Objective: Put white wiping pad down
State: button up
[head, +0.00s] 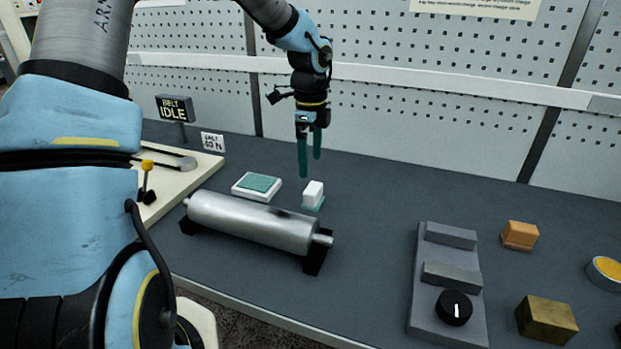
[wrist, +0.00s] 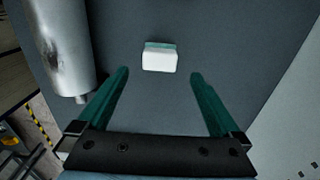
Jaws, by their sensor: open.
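The white wiping pad (head: 313,194) is a small white block with a teal-green layer at its base. It rests on the dark grey bench top, just right of a white tray with a green inset (head: 257,186). In the wrist view the pad (wrist: 159,57) lies ahead of the fingertips, near the line midway between them. My gripper (head: 310,166) is above the bench, over and a little behind the pad, fingers pointing down. In the wrist view its two green fingers (wrist: 160,74) are wide apart with nothing between them.
A metal roller (head: 250,220) lies on black supports in front of the pad and tray. A grey block with a black knob (head: 454,307), an orange block (head: 519,235) and a brass block (head: 546,319) are to the right. The bench between roller and grey block is clear.

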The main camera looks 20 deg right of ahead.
jog(key=a+n, duration=0.4)
jog(key=a, duration=0.1)
jog(key=s+a+r+n, duration=0.1)
jog(key=a+n, duration=0.3)
jog(key=a, duration=0.2)
jog(key=s+a+n, duration=0.1)
jog(key=a+n, duration=0.3)
jog(key=a, duration=0.1)
jog(key=shift+s+a+r, duration=0.15)
jog(key=shift+a+r, duration=0.1)
jog(key=shift+r, duration=0.1)
jog(key=s+a+n+t, duration=0.1)
jog(key=s+a+n, duration=0.5)
jog(key=a+n, duration=0.6)
jog(key=shift+s+a+f+n+t, duration=0.2)
jog(key=shift+s+n+t, duration=0.1)
jog(key=shift+n, duration=0.2)
jog(key=shift+w, duration=0.1)
